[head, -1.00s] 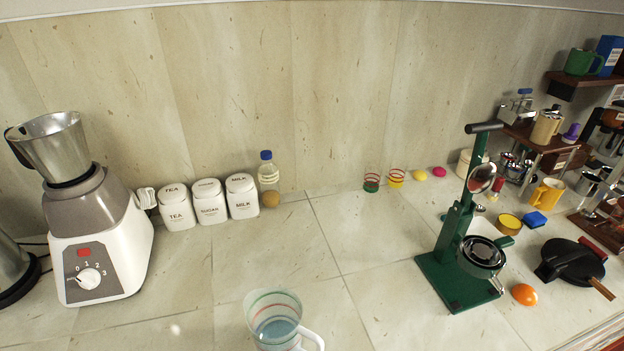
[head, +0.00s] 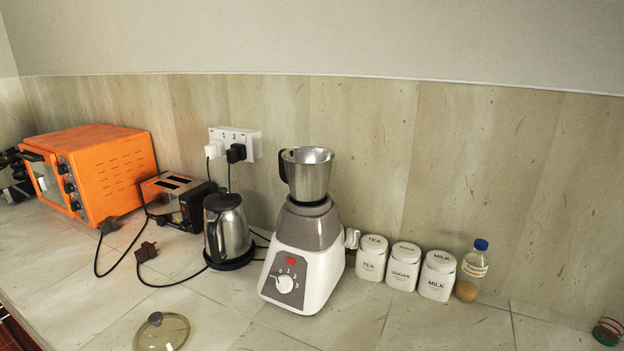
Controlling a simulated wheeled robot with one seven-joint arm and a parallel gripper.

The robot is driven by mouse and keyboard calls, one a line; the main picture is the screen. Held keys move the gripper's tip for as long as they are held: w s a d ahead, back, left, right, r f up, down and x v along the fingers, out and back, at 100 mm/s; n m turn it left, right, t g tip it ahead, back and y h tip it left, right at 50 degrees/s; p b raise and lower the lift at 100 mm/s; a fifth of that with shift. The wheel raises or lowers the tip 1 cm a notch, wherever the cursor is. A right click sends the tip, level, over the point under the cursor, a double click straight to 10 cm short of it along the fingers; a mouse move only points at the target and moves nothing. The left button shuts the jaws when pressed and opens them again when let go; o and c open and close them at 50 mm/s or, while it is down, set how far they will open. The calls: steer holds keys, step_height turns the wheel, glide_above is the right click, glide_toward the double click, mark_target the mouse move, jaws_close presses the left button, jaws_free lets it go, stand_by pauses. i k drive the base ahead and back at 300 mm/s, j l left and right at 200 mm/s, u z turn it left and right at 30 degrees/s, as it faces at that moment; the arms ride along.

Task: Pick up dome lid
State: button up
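A round glass lid (head: 163,333) with a metal rim and a dark knob lies on the stone counter at the bottom left of the head view. Its lower edge is close to the bottom of the picture. It looks like the dome lid. Nothing touches it that I can see. My gripper is not in view.
A blender base with a metal jug (head: 305,235) stands mid-counter, with a kettle (head: 228,230), toaster (head: 177,200) and orange oven (head: 95,172) to its left. Loose cords and a plug (head: 146,252) lie behind the lid. White canisters (head: 404,266) and a bottle (head: 471,270) stand right.

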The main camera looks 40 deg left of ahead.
mark_target(169, 330)
steer(key=u, duration=1.8)
steer(key=z, duration=0.35)
steer(key=i+j+z, duration=0.1)
steer(key=j+z, duration=0.2)
steer(key=j, duration=0.2)
steer(key=j+z, duration=0.35)
steer(key=j, duration=0.15)
steer(key=j+z, duration=0.1)
steer(key=j, duration=1.1)
steer(key=j+z, duration=0.1)
steer(key=j, duration=1.1)
steer(key=j+z, duration=0.15)
steer(key=j, duration=1.05)
steer(key=k, duration=0.05)
